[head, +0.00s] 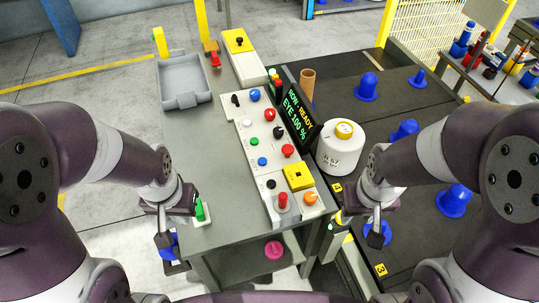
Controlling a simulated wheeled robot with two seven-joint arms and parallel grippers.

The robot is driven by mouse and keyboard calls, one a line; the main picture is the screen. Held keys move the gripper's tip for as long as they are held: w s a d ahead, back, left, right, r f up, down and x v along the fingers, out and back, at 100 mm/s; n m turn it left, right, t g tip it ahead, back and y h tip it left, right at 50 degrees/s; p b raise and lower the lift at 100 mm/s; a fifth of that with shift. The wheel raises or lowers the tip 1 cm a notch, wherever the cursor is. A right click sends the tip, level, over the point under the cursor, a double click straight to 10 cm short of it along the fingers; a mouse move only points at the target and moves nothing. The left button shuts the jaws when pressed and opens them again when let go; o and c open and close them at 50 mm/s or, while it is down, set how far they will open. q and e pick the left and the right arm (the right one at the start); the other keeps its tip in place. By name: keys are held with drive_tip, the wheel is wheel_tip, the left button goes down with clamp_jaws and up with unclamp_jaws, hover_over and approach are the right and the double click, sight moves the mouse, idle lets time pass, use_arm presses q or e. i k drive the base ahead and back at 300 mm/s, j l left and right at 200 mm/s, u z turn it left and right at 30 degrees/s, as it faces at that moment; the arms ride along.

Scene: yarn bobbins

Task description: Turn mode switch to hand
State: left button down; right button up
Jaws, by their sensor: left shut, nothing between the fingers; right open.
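A white control panel (246,124) lies on the grey table, with several buttons and knobs. A black switch knob (235,100) sits at its far left corner. Other black knobs show at its right edge (278,132) and near end (271,184). Labels are too small to read, so I cannot tell which is the mode switch. My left gripper (168,246) is shut and empty, pointing down beside the table's near left edge, apart from the panel. My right gripper (376,232) is open and empty, right of the panel's near end, over the dark surface.
A grey tray (184,77) lies at the far left. Blue cones (454,201) stand on the dark surface.

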sight(278, 131)
drive_tip(key=i+l+z, duration=0.15)
drive_tip(key=z, duration=0.2)
drive_tip(key=i+l+z, duration=0.1)
drive_tip(key=z, duration=0.3)
drive_tip(key=i+z, duration=0.35)
drive_tip(key=k+l, duration=0.05)
drive_tip(key=k, duration=0.05)
